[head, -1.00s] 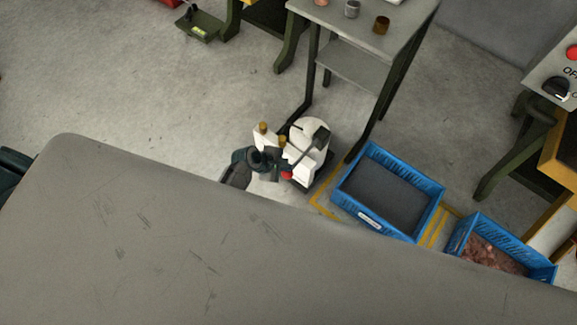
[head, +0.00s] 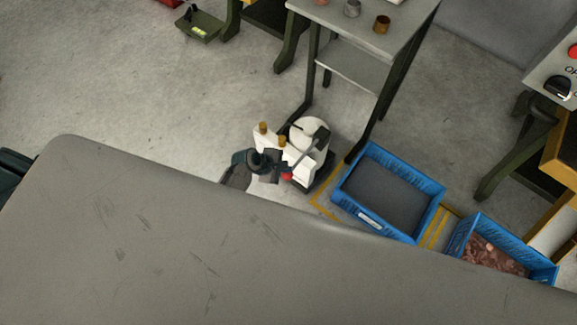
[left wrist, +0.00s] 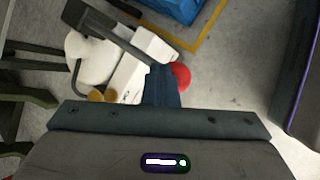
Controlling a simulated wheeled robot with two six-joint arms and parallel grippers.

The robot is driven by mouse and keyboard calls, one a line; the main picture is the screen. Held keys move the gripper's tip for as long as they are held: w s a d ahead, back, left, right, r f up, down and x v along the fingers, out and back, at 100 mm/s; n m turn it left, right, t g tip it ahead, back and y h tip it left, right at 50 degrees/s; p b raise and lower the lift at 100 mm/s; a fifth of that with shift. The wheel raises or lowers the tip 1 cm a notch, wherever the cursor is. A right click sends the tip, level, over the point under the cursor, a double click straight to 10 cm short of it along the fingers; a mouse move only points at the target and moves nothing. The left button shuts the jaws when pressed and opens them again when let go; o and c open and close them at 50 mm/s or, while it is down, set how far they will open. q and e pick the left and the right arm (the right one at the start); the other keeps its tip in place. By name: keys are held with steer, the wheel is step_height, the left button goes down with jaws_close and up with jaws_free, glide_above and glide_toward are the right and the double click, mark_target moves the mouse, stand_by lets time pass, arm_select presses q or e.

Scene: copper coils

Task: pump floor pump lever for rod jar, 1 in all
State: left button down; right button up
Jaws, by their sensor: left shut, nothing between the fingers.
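The floor pump (head: 301,160) is a white unit on a dark base, on the floor beyond the large grey surface. Its dark lever (head: 306,154) runs down to a red knob (head: 287,177). In the left wrist view the lever (left wrist: 124,41) slants across the white pump body (left wrist: 140,73), and the red knob (left wrist: 180,76) shows just behind the fingers. My left gripper (head: 277,167) is shut and empty, right beside the knob; I cannot tell whether they touch. Which container is the rod jar is unclear. My right gripper is not visible.
A blue crate (head: 432,213) stands right of the pump, and another crate (head: 513,262) holds copper-coloured pieces. The large grey surface (head: 200,240) fills the foreground. Floor at left is clear.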

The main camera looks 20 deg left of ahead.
arm_select(q)
steer(key=shift+s+a+f+b, duration=0.1)
steer(key=shift+f+b, duration=0.15)
steer(key=shift+f, duration=0.25)
steer(key=shift+s+f+b, duration=0.15)
steer(key=shift+f+b, duration=0.05)
steer(key=shift+f, duration=0.25)
steer(key=shift+s+a+f+b, duration=0.1)
steer(key=shift+f+b, duration=0.15)
steer(key=shift+f, duration=0.25)
stand_by(0.9)
steer(key=shift+d+r, duration=0.1)
stand_by(0.4)
steer(key=shift+w+d+r+p, duration=0.1)
steer(key=shift+w+r+p, duration=0.1)
steer(key=shift+r+p, duration=1.05)
steer(key=shift+w+d+r+p, duration=0.1)
steer(key=shift+w+r+p, duration=0.15)
steer(key=shift+r+p, duration=1)
steer(key=shift+w+r+p, duration=0.2)
steer(key=shift+r+p, duration=0.85)
steer(key=shift+p, duration=0.35)
steer(key=r+p, duration=0.5)
steer(key=shift+w+d, duration=0.1)
steer(key=shift+w, duration=0.2)
steer(key=shift+f, duration=0.1)
